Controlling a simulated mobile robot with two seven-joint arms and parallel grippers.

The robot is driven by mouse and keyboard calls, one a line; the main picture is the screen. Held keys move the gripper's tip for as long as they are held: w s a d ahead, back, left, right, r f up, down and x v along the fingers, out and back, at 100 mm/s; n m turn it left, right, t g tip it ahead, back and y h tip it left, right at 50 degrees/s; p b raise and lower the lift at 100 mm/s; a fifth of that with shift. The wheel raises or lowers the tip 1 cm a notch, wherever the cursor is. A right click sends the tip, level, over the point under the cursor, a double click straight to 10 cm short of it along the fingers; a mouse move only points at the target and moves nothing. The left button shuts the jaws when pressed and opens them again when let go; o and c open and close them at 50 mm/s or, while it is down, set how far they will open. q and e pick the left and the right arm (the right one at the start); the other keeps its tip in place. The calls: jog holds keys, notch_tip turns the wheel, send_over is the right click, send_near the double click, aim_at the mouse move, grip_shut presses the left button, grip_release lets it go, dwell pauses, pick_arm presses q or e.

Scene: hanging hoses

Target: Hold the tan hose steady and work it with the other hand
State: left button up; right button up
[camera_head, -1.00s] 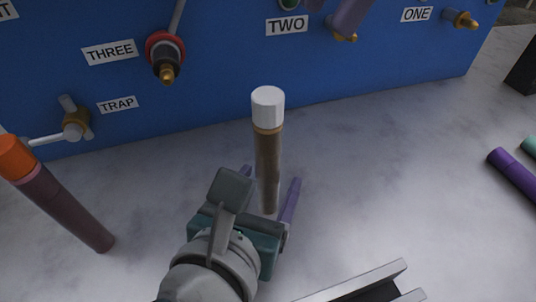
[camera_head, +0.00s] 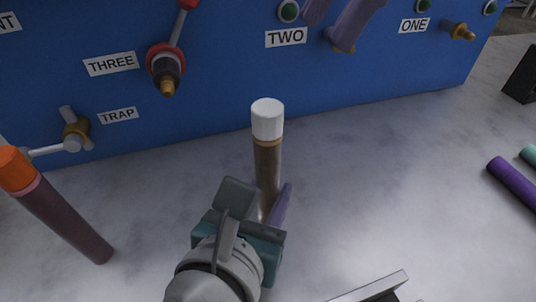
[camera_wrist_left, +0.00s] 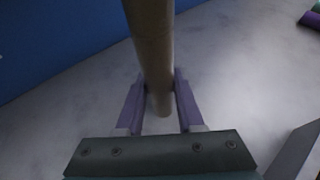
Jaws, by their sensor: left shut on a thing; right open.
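In the head view the arm hides part of the fingers and the hose's lower end. My right gripper is not in view.
The blue panel (camera_head: 215,90) stands behind with labelled fittings THREE (camera_head: 166,70), TWO (camera_head: 350,27), ONE (camera_head: 458,31) and TRAP (camera_head: 76,130). A maroon hose with orange cap (camera_head: 65,220) is at left. A purple hose (camera_head: 513,183) is at right.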

jog(key=shift+o, duration=0.2)
jog(key=o, duration=0.3)
jog(key=t+h, duration=0.2)
jog(key=h, duration=0.4)
send_near(267, 106)
notch_tip(267, 106, down, 10)
jog(key=shift+w+d+f, duration=0.1)
jog(key=shift+d+f, duration=0.05)
jog(key=shift+f, duration=0.05)
grip_shut()
grip_release()
dwell(0.5)
